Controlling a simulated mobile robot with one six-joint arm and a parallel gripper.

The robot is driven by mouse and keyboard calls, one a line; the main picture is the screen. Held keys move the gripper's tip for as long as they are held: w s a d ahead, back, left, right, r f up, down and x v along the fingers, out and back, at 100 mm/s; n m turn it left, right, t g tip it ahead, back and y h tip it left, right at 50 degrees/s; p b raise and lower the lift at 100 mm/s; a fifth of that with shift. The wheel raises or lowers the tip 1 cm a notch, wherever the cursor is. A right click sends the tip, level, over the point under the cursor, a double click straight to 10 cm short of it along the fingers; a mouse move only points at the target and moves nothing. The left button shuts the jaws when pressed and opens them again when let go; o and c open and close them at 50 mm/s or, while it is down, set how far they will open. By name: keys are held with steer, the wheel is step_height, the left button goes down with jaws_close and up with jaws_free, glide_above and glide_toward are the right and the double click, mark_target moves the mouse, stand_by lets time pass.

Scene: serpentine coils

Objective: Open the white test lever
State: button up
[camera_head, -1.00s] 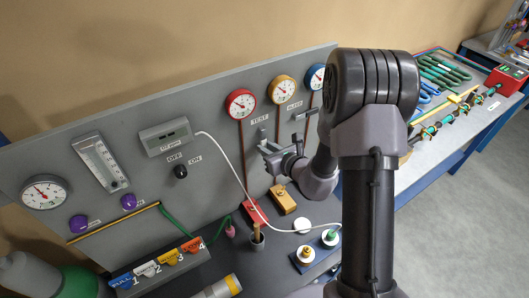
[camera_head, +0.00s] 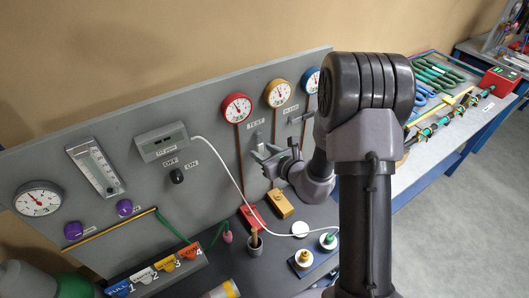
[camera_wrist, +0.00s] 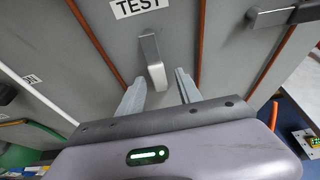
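The white test lever (camera_wrist: 157,76) hangs downward from its mount on the grey panel, just below the TEST label (camera_wrist: 138,6). In the head view the lever (camera_head: 259,141) is small and partly close behind my gripper (camera_head: 268,155). In the wrist view my gripper (camera_wrist: 160,84) is open, with one pale finger on each side of the lever's lower end. Gaps show between the lever and both fingers. I cannot tell how deep the lever sits between them.
A second dark lever (camera_wrist: 272,17) sticks out sideways at the right. Brown pipes run down the panel on both sides, below the red gauge (camera_head: 236,108) and yellow gauge (camera_head: 278,93). A white cable (camera_head: 224,165) loops left of my gripper. Red and yellow blocks (camera_head: 279,204) stand below.

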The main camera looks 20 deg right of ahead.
steer(key=p+v, duration=1.3)
steer(key=v, duration=0.4)
steer(key=shift+s, duration=0.2)
steer(key=shift+r, duration=0.1)
